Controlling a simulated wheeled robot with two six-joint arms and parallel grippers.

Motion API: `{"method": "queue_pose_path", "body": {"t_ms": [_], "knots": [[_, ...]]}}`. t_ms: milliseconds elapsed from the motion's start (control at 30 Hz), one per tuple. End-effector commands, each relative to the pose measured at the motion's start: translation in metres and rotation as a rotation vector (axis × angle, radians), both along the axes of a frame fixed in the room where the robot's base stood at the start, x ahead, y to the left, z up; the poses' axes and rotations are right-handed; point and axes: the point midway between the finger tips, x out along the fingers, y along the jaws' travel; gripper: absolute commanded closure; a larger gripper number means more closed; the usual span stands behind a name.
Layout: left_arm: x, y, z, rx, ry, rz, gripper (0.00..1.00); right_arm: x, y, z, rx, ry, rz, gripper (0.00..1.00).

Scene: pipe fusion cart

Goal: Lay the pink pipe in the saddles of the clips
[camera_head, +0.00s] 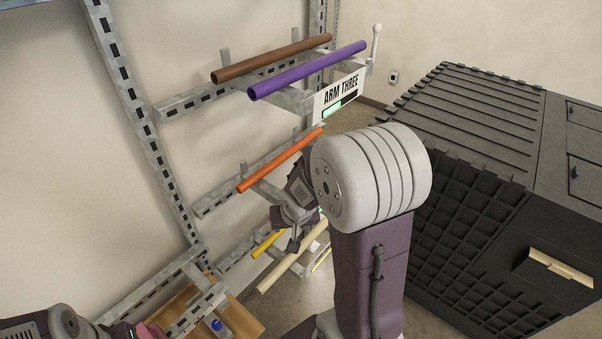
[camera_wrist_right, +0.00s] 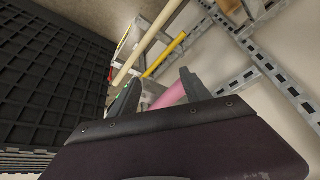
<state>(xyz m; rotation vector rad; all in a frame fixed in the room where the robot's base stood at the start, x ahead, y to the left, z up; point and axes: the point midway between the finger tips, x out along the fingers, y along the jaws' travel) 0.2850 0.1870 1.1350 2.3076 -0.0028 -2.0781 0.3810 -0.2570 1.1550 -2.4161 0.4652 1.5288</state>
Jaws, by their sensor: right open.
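The pink pipe (camera_wrist_right: 172,96) shows in the right wrist view as a short pink length between and beyond the spread fingers of my right gripper (camera_wrist_right: 158,79). The gripper is open around or just above it; I cannot tell whether a finger touches it. In the head view my right gripper (camera_head: 295,238) is beside the rack, below the orange pipe, and the pipe is hidden by my arm. A small pink piece (camera_head: 152,332) shows at the bottom left; I cannot tell what it is. The clips cannot be made out.
The rack holds brown (camera_head: 272,57), purple (camera_head: 308,69), orange (camera_head: 281,160) and yellow (camera_head: 268,243) pipes and a cream one (camera_head: 292,256). An "ARM THREE" sign (camera_head: 340,95) hangs on its upper arm. A black cabinet (camera_head: 480,200) stands right. A wooden board (camera_head: 232,322) lies low left.

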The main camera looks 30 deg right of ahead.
Motion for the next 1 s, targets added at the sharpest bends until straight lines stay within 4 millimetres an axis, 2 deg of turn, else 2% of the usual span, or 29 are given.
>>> {"method": "queue_pose_path", "body": {"t_ms": [33, 300, 433, 533, 633, 833, 1000], "knots": [[0.0, 0.0, 0.008, 0.0, 0.0, 0.0, 1.0, 0.009, -0.013, 0.009, 0.007, -0.036, -0.051, 0.44], [0.0, 0.0, 0.018, 0.0, 0.0, 0.0, 1.0, 0.057, -0.088, 0.033, 0.132, -0.286, -0.357, 0.44], [0.0, 0.0, 0.018, 0.0, 0.0, 0.0, 1.0, 0.072, -0.13, 0.038, 0.279, -0.415, -0.528, 0.44], [0.0, 0.0, 0.018, 0.0, 0.0, 0.0, 1.0, 0.074, -0.158, 0.038, 0.433, -0.487, -0.655, 0.44], [0.0, 0.0, 0.018, 0.0, 0.0, 0.0, 1.0, 0.072, -0.173, 0.037, 0.558, -0.516, -0.739, 0.44], [0.0, 0.0, 0.017, 0.0, 0.0, 0.0, 1.0, 0.07, -0.177, 0.036, 0.628, -0.522, -0.78, 0.44], [0.0, 0.0, 0.011, 0.0, 0.0, 0.0, 1.0, 0.088, -0.178, 0.018, 0.627, -0.519, -0.777, 0.44]]}}
